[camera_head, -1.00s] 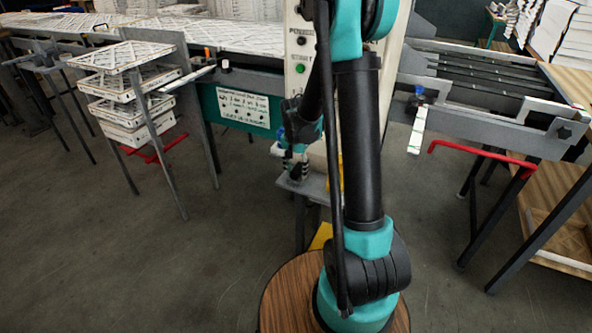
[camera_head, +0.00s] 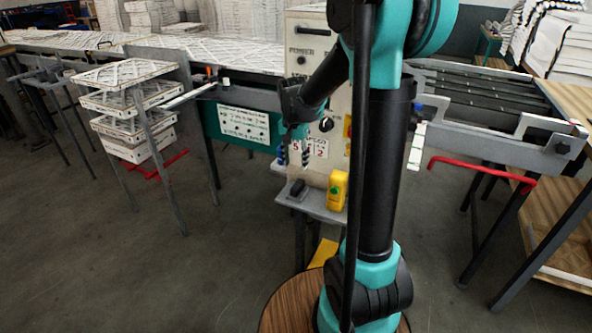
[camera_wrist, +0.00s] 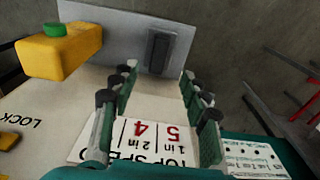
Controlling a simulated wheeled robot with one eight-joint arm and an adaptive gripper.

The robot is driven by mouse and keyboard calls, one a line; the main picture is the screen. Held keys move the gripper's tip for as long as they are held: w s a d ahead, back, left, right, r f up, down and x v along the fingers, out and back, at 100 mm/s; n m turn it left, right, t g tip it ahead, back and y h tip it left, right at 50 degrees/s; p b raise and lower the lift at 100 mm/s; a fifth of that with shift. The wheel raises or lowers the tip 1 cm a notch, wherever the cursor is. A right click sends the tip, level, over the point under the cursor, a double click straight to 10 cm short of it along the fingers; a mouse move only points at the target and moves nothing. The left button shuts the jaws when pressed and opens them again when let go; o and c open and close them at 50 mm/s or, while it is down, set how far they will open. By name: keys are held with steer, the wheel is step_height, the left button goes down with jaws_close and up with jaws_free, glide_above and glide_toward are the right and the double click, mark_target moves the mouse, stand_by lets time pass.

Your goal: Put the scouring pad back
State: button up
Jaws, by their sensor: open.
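A dark rectangular block, which looks like the scouring pad (camera_head: 297,188), lies flat on a small grey shelf (camera_head: 322,212) at the front of the cream machine cabinet. In the wrist view the pad (camera_wrist: 159,50) lies on the shelf (camera_wrist: 120,40), beyond my fingertips and apart from them. My gripper (camera_head: 293,158) is above the shelf, in front of the cabinet. In the wrist view my gripper (camera_wrist: 157,84) has its fingers spread, with nothing between them but the cabinet's label behind.
A yellow box with a green button (camera_head: 338,190) stands on the shelf right of the pad; it also shows in the wrist view (camera_wrist: 60,48). The cream cabinet (camera_head: 310,50) rises close behind my gripper. Racked framed filters (camera_head: 130,100) stand left. Floor in front is open.

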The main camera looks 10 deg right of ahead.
steer(key=s+d+f+n+t, duration=0.1)
steer(key=s+d+f+n, duration=0.1)
steer(key=s, duration=0.8)
steer(key=s+d+f+n+t, duration=0.2)
steer(key=s+d+f+n, duration=0.1)
steer(key=s, duration=0.8)
steer(key=shift+s+f+n+t, duration=0.3)
steer(key=shift+f+n, duration=0.3)
steer(key=shift+n, duration=0.5)
steer(key=shift+w, duration=0.1)
